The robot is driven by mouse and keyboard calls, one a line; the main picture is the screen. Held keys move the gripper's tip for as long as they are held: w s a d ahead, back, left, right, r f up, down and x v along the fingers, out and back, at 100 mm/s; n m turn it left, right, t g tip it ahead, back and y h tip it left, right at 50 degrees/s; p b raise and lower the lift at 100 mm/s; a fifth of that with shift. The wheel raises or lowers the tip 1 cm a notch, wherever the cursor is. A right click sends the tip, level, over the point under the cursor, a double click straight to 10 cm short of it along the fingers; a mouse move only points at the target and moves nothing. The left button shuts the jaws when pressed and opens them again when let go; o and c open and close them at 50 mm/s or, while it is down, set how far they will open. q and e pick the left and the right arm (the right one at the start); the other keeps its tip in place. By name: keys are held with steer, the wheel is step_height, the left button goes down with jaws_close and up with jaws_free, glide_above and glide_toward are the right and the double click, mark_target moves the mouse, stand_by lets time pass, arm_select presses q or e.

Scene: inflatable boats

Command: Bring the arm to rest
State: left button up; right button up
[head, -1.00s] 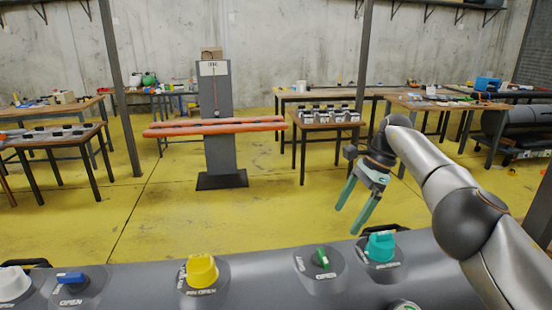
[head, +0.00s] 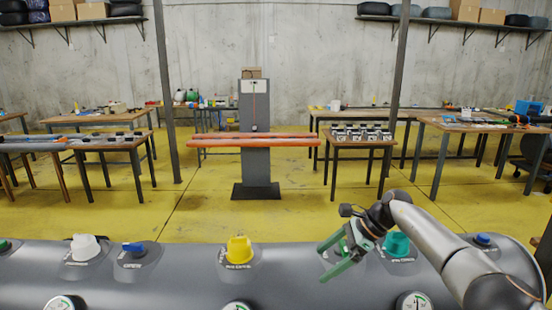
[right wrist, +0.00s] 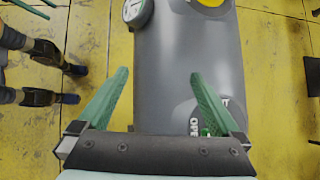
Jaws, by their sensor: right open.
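My right gripper (head: 328,264) hangs over the grey boat tube (head: 190,275), left of the teal valve (head: 397,245). Its green fingers are spread, with nothing between them, and point left in the head view. In the right wrist view the open fingers (right wrist: 160,76) reach over the tube (right wrist: 185,55). A green valve (right wrist: 207,131) there is partly hidden by the right finger. Whether the gripper touches the tube cannot be told. My right arm comes in from the lower right, bent at the elbow.
The tube bears a yellow valve (head: 239,251), a white valve (head: 85,247), a blue valve (head: 133,248) and several gauges. Beyond it, yellow floor lies clear before a grey post stand (head: 254,140) with orange bars (head: 215,140). Tables with parts stand left and right.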

steer(key=s+a+f+m+t+y, duration=0.1)
steer(key=s+a+m+t+y, duration=0.1)
steer(key=a+m+t+y, duration=0.9)
steer(key=s+d+f+m+h, duration=0.65)
steer(key=m+h, duration=0.25)
steer(key=m, duration=0.7)
steer(key=s+d+f+m+h, duration=0.5)
steer(key=s+d+m+h, duration=0.3)
steer(key=m, duration=0.8)
steer(key=s+d+f+m+g, duration=0.1)
steer(key=s+d+m+g, duration=0.15)
steer(key=s, duration=0.55)
steer(key=s+d+f+m+g+h, duration=0.1)
steer(key=s+m+g, duration=0.3)
steer(key=s, duration=0.5)
steer(key=s+d+f+m+g, duration=0.2)
steer(key=s+m+g, duration=0.1)
steer(key=s, duration=0.5)
steer(key=w+a+f+t+y, duration=0.1)
steer(key=w+a+f+t, duration=0.1)
steer(key=f, duration=0.3)
steer(key=w+a+f+t, duration=0.2)
steer(key=w+f+t, duration=0.1)
steer(key=f, duration=0.3)
steer(key=shift+a+n+t+y, duration=0.3)
steer(key=shift+n+t+y, duration=0.1)
steer(key=shift+t, duration=0.25)
